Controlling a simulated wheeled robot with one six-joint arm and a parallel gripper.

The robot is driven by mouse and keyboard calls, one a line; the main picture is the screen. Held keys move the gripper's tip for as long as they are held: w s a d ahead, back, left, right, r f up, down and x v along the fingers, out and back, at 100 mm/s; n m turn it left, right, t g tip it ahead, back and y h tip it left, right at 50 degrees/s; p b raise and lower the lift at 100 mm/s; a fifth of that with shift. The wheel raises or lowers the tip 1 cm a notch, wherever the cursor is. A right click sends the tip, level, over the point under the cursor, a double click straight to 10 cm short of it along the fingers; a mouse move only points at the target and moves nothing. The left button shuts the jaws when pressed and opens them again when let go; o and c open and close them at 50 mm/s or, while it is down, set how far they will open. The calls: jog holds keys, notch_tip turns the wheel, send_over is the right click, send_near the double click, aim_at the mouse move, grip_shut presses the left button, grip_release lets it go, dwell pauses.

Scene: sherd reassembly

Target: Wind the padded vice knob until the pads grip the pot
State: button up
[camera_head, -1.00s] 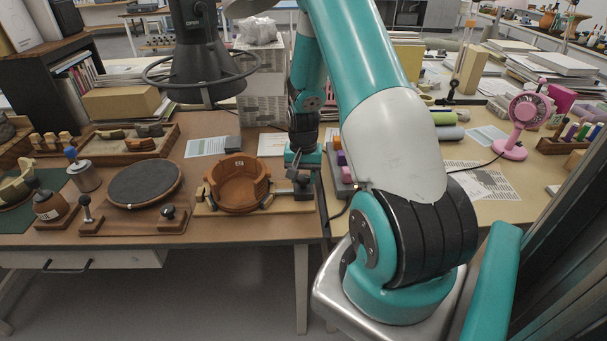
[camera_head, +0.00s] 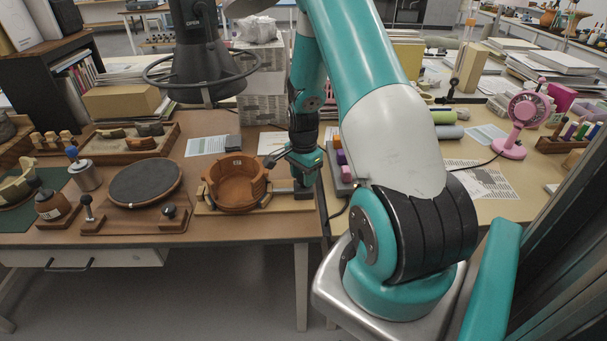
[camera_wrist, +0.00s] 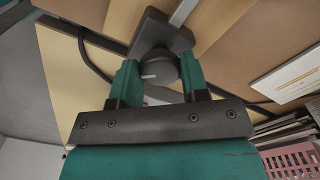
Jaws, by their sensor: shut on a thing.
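The round reddish-brown pot (camera_head: 236,184), open at the top and with an uneven rim, sits on the pale wooden vice board (camera_head: 291,206) near the table's front edge. A vice pad (camera_head: 202,191) shows at its left side. I cannot tell whether the pads touch the pot. My gripper (camera_head: 303,178) is at the board's right end, to the right of the pot. In the wrist view, my gripper (camera_wrist: 159,74) is shut on the dark round vice knob (camera_wrist: 157,64), a finger on each side. A short pale mark shows on the knob. The pot is not visible there.
A dark round turntable (camera_head: 145,181) stands left of the vice. A wooden tray of sherds (camera_head: 133,142) lies behind it. A black ring-shaped fixture (camera_head: 201,75) hangs above the table. A pink fan (camera_head: 520,120) stands on the right-hand table.

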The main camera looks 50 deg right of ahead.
dwell(0.3)
jog(key=o, duration=0.9)
jog(key=shift+r, duration=0.1)
notch_tip(320, 180, up, 17)
jog(key=shift+r, duration=0.15)
dwell(0.4)
